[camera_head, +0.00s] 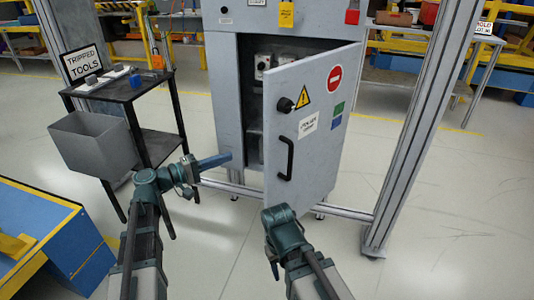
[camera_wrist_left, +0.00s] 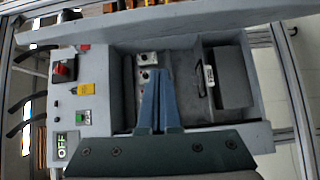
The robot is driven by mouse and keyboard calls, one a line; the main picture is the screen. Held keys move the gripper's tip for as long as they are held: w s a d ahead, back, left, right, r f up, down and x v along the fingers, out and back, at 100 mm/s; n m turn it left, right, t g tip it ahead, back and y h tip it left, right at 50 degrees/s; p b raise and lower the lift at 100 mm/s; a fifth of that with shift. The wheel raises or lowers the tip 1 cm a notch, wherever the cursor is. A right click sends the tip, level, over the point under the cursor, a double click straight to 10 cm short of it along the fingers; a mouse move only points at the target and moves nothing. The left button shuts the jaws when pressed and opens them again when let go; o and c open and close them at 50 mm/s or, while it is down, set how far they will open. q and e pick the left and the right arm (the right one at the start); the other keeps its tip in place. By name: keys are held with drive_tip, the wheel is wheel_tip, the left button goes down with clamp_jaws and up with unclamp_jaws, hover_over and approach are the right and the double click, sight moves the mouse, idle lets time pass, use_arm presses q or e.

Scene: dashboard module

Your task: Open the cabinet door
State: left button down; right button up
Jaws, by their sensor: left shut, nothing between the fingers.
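The grey cabinet (camera_head: 224,70) stands upright in the middle of the head view. Its door (camera_head: 310,130) is partly open, swung out toward me from the right side. The door has a black handle (camera_head: 287,160), a dark knob (camera_head: 285,104) and warning stickers. My left gripper (camera_head: 228,157) is shut and empty, its tips by the opening left of the door's free edge. In the left wrist view its closed fingers (camera_wrist_left: 160,100) point into the cabinet interior. My right gripper (camera_head: 280,214) is below the handle near the door's lower edge; its fingers are hidden.
A dark cart (camera_head: 125,93) with a grey bin (camera_head: 92,142) stands left of the cabinet. A metal frame post (camera_head: 415,130) rises at the right. A blue and yellow unit (camera_head: 45,240) is at lower left. The floor at lower right is clear.

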use_arm(q)
drive_tip(key=shift+a, duration=0.15)
drive_tip(key=w+d, duration=0.2)
drive_tip(key=d, duration=0.9)
drive_tip(key=shift+d, duration=0.3)
